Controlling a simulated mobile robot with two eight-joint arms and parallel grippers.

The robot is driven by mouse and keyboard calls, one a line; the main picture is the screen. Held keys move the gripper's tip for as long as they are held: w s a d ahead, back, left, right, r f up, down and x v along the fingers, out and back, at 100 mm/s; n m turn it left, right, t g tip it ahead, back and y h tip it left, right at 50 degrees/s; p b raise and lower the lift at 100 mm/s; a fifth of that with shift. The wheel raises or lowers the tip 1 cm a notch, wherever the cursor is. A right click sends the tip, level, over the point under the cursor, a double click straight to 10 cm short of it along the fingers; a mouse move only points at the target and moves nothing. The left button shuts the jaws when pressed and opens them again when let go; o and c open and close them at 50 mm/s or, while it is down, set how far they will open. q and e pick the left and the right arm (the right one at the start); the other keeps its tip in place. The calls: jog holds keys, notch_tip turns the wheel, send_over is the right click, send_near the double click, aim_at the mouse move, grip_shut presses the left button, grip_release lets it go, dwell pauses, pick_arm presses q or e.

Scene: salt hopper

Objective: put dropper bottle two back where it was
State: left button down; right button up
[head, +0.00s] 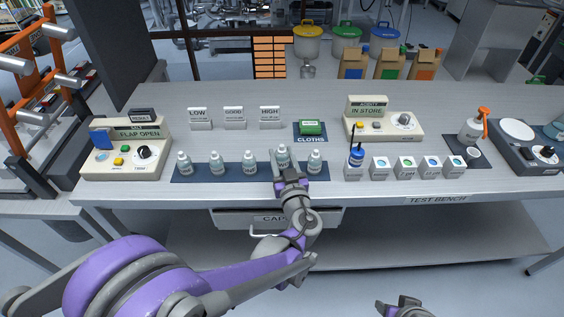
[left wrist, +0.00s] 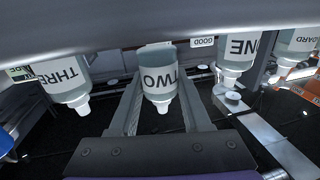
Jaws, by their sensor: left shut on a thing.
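My right gripper (head: 405,305) shows only partly at the bottom edge.
More bottles (head: 217,164) stand left on the mat. Behind are LOW, GOOD and HIGH signs (head: 234,118) and green cloths (head: 310,128). A drawer (head: 235,219) is below the bench edge.

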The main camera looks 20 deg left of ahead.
pick_arm(q)
jog(key=shift+f, duration=0.9)
jog(key=shift+f, duration=0.15)
jog(key=shift+c, duration=1.8)
grip_release()
jog(key=shift+r, duration=0.25)
jog(key=v, duration=1.2)
jog(key=shift+b, duration=0.45)
jog(key=shift+f, duration=0.1)
